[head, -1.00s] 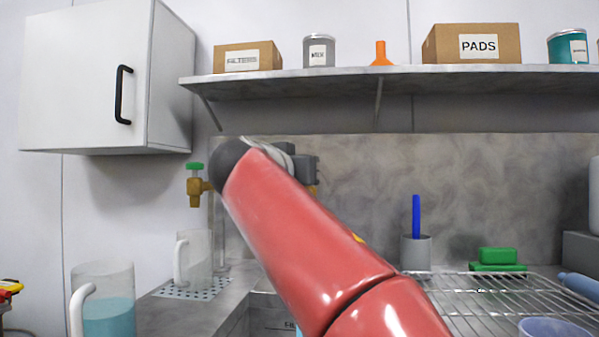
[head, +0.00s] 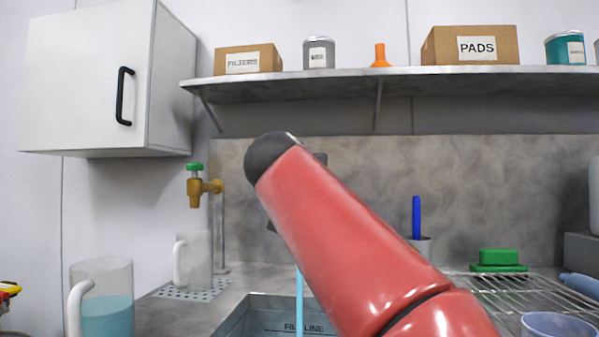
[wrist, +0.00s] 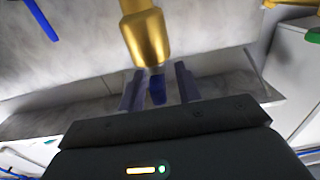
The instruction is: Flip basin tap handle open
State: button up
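The basin tap shows in the wrist view as a brass body (wrist: 146,36) with a blue handle (wrist: 157,89) at its end. In the head view my red arm hides this tap. My gripper (wrist: 158,86) is open, with one dark finger on each side of the blue handle and gaps visible; I cannot tell whether either finger touches it. In the head view a light blue stream (head: 299,295) runs down into the sunken metal basin (head: 262,312). Most of my gripper is hidden behind the arm there.
Another brass tap with a green handle (head: 195,170) stands at the left, above a clear jug (head: 195,258). A jug of blue liquid (head: 108,312) is nearer. A wire rack (head: 480,288) and green sponges (head: 498,260) lie right. A shelf (head: 360,82) and cabinet (head: 85,85) hang above.

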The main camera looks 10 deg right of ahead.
jog(key=b+v, duration=0.2)
jog(key=v, duration=0.6)
dwell(0.6)
